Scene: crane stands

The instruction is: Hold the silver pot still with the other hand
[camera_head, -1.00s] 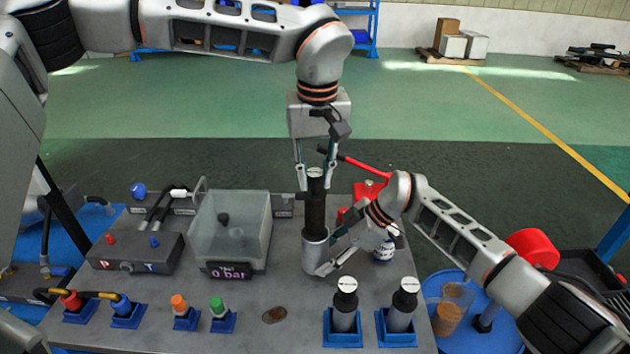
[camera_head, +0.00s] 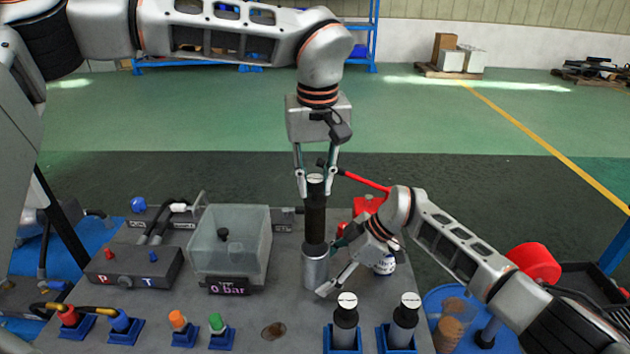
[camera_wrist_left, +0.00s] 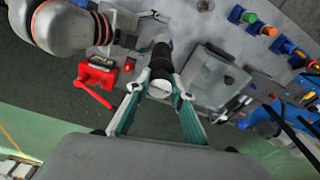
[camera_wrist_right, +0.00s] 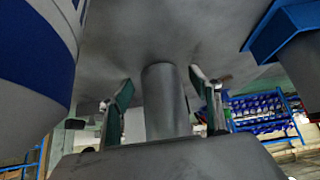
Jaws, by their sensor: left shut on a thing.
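The silver pot (camera_head: 315,269) stands upright on the grey table. A black cylinder (camera_head: 315,218) with a pale cap rises from its mouth, its lower end hidden by the pot. My left gripper (camera_head: 316,190) is shut on the black cylinder's top from above; the left wrist view shows the cylinder (camera_wrist_left: 161,62) between the fingers. My right gripper (camera_head: 331,268) is open, coming in from the right, one finger on either side of the pot. The right wrist view shows the pot (camera_wrist_right: 165,105) between these fingers, with a gap on both sides.
A clear bin (camera_head: 228,245) stands left of the pot. Two black-and-silver cylinders (camera_head: 345,315) (camera_head: 404,315) stand in blue holders at the front right. A blue drum (camera_head: 445,300) is farther right.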

